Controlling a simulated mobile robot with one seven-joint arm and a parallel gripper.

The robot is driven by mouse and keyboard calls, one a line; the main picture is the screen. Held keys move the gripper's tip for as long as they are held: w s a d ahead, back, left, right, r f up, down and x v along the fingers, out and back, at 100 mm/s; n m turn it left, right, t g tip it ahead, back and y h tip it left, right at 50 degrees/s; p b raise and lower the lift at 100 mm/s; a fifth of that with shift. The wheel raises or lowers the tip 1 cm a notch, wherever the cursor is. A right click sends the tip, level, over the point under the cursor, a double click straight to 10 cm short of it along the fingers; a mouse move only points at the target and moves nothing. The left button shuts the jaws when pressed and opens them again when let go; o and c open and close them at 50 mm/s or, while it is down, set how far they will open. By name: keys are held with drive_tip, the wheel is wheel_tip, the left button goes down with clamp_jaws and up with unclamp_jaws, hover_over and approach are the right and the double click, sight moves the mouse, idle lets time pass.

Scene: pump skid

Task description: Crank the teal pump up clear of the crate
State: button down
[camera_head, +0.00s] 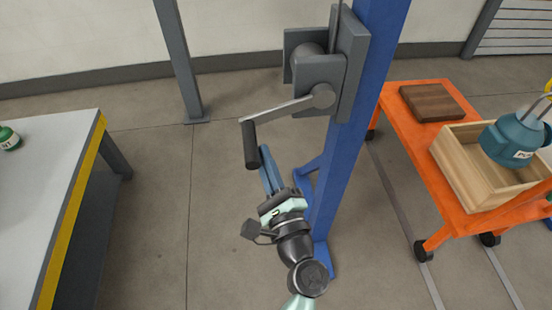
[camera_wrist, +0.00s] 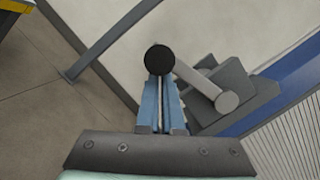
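The teal pump (camera_head: 514,142) is at the right edge of the head view, at the open wooden crate (camera_head: 463,172). Its lower part shows against the crate's inside; I cannot tell whether it touches the bottom. Grey sling lines (camera_head: 536,108) rise from it to a yellow hook, cut off by the frame. The winch (camera_head: 318,72) on the blue post has a grey crank arm (camera_head: 284,110) with a black handle (camera_head: 250,146) hanging down. My gripper (camera_head: 265,152) points up at the handle from below. In the wrist view the handle's round end (camera_wrist: 159,59) hides the fingertips, so its grip is unclear.
The crate stands on an orange cart (camera_head: 412,137), with a brown wooden block (camera_head: 431,102) on the cart. The blue post (camera_head: 352,150) stands just right of my gripper. A white-topped table (camera_head: 50,160) with a yellow edge is at the left. Floor between them is clear.

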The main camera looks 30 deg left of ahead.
sight(254, 150)
drive_tip(key=r, duration=0.1)
drive_tip(key=a+r+m+p, duration=0.1)
drive_tip(key=s+r+m, duration=0.1)
drive_tip(key=r, duration=0.1)
drive_tip(key=shift+a+t+p, duration=0.3)
drive_tip(key=shift+t+p, duration=0.05)
drive_tip(key=shift+t, duration=0.05)
drive_tip(key=shift+a+r+m+t+p, duration=0.1)
drive_tip(key=shift+r+m+t+p, duration=0.2)
drive_tip(key=shift+r+m+p, duration=0.75)
drive_tip(key=shift+r+m+b, duration=0.2)
drive_tip(key=shift+m+b, duration=0.15)
drive_tip(key=shift+m, duration=0.1)
drive_tip(key=shift+w+f+b, duration=0.1)
drive_tip(key=shift+f+b, duration=0.4)
drive_tip(key=shift+f, duration=0.05)
drive_tip(key=s+d+f+b, duration=0.4)
drive_tip(key=s+d+f, duration=0.1)
drive_tip(key=d, duration=0.3)
drive_tip(key=shift+s+d+f+h, duration=0.2)
drive_tip(key=shift+s+h, duration=0.1)
drive_tip(key=shift+s, duration=0.4)
